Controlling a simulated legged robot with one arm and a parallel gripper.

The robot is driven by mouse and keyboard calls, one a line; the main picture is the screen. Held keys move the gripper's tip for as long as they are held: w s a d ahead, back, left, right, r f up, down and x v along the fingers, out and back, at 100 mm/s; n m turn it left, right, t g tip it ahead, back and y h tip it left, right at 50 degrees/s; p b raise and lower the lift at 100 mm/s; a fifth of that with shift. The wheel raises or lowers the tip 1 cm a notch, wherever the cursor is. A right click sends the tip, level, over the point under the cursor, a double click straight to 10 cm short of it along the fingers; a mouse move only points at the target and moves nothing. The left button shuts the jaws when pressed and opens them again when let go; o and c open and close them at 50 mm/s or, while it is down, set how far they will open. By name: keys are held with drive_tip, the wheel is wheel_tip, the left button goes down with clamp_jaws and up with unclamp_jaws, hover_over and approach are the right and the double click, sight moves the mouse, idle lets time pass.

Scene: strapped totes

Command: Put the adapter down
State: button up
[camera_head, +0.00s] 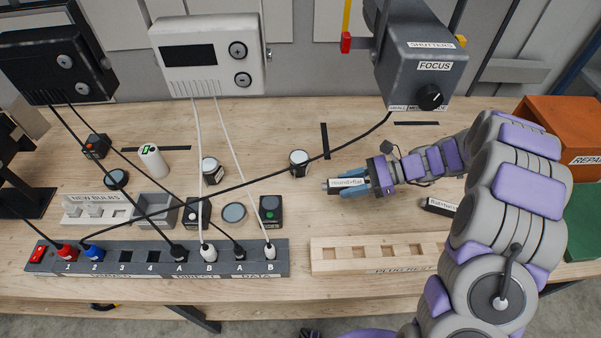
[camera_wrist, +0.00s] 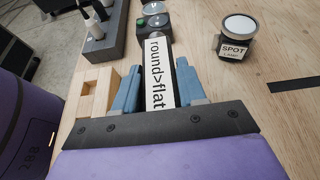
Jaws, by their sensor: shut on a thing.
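The adapter (camera_head: 346,183), dark with a white label reading "round>flat", is between the two blue fingers of my gripper (camera_head: 350,185). In the wrist view the adapter (camera_wrist: 160,72) lies lengthwise between the fingers of my gripper (camera_wrist: 157,80), which is shut on it. It points left in the head view, over the bare middle of the bench. I cannot tell whether it touches the wood. A second dark adapter (camera_head: 438,207), its label partly hidden by my arm, lies on the bench to the right.
A wooden plug rest (camera_head: 325,267) with several square slots is at the front edge. A grey power strip (camera_head: 140,271) with plugs and cables is left of it. A black cable (camera_head: 340,152) arcs over the bench.

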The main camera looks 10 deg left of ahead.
drive_tip(key=shift+d+f, duration=0.15)
drive_tip(key=shift+d, duration=0.05)
drive_tip(key=b, duration=0.2)
hover_over(346, 209)
wheel_tip(346, 209, down, 6)
drive_tip(key=shift+d+f, duration=0.1)
drive_tip(key=shift+d, duration=0.05)
drive_tip(key=shift+f, duration=0.2)
wheel_tip(346, 209, down, 3)
drive_tip(key=shift+f, duration=0.15)
drive_tip(key=o, duration=0.8)
drive_tip(key=shift+c, duration=0.2)
drive_tip(key=o, duration=0.4)
drive_tip(key=shift+c, duration=0.2)
